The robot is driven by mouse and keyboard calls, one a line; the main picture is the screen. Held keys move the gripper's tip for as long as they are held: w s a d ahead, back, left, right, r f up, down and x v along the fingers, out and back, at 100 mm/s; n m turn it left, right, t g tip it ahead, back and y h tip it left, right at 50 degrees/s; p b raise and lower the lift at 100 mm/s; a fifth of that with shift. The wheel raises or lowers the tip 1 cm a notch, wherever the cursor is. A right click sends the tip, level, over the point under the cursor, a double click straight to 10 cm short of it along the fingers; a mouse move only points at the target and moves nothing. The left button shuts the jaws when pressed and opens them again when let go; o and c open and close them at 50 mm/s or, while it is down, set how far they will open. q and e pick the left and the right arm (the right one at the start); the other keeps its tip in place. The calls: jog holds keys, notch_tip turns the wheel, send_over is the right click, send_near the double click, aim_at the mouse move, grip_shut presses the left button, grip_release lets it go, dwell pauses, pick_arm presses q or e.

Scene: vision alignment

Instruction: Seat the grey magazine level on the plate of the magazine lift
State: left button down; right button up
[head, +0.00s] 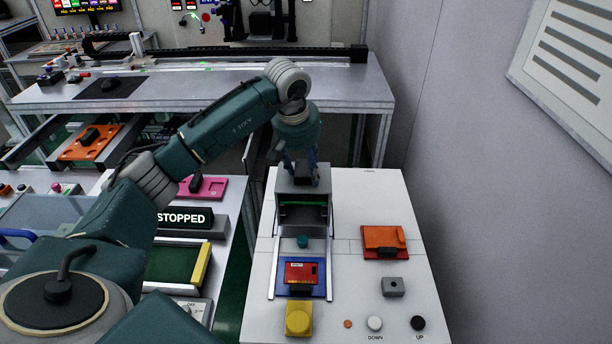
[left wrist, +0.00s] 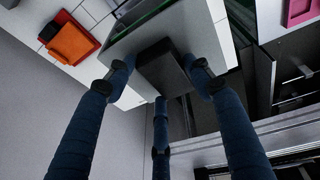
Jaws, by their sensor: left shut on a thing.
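The grey magazine (head: 288,184) is a box with an open front and green inside, at the back of the white table. Its top shows in the left wrist view (left wrist: 200,38), with a dark block-shaped handle (left wrist: 165,68) on it. My left gripper (head: 303,172) reaches down from above and is shut on this handle; its blue fingers (left wrist: 160,82) stand around the block. The magazine looks roughly upright between two rails. The lift plate under it is hidden, so I cannot tell whether they touch. My right gripper is in neither view.
In front of the magazine are a teal knob (head: 303,241), a red device on a blue base (head: 318,290) and a yellow block (head: 298,318). A wall (head: 470,180) bounds the right.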

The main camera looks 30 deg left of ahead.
pick_arm(q)
notch_tip(320, 180, down, 2)
jog(key=shift+f+p, duration=0.25)
jog(key=shift+p, duration=0.15)
jog(key=shift+w+f, duration=0.1)
jog(key=shift+f, duration=0.55)
jog(key=c, duration=0.7)
grip_release()
jog(key=shift+f, duration=0.1)
jog(key=shift+c, duration=0.2)
jog(key=shift+s, duration=0.2)
jog(key=b+v, duration=0.2)
jog(key=v, duration=0.8)
jog(key=shift+r, duration=0.4)
jog(key=shift+s+r, duration=0.25)
jog(key=shift+r, duration=0.4)
